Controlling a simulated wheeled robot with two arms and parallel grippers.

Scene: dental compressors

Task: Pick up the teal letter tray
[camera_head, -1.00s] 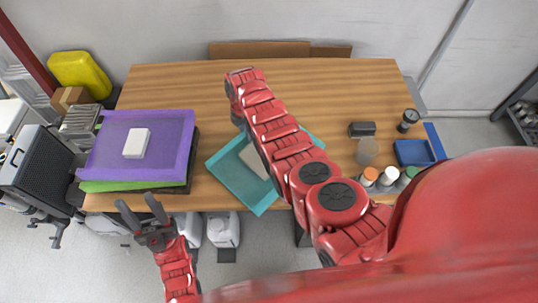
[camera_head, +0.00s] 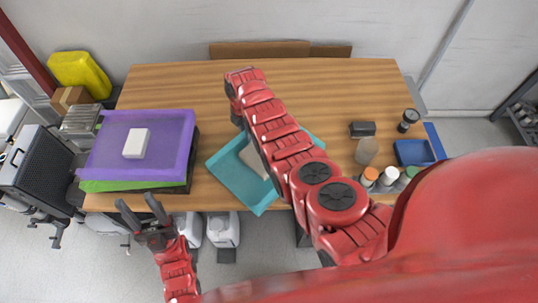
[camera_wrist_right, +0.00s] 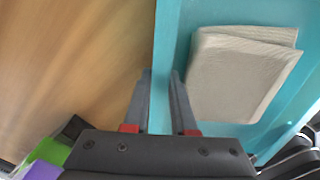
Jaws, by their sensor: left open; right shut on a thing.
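The teal letter tray (camera_head: 238,182) lies on the wooden table near its front edge, partly hidden under my right arm in the head view. A folded beige cloth (camera_wrist_right: 235,75) lies in it. In the right wrist view, my right gripper (camera_wrist_right: 158,100) has one finger on each side of the tray's teal rim (camera_wrist_right: 166,45) and is shut on it. In the head view the right fingers are hidden behind the arm. My left gripper (camera_head: 142,212) is open and empty, in front of the table's front edge at the left.
A purple tray (camera_head: 170,135) with a white box (camera_head: 136,143) sits on a green tray (camera_head: 125,186) at the table's left. At the right are a blue bin (camera_head: 412,152), several bottles (camera_head: 388,174) and a black gauge (camera_head: 408,118). The back middle table is clear.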

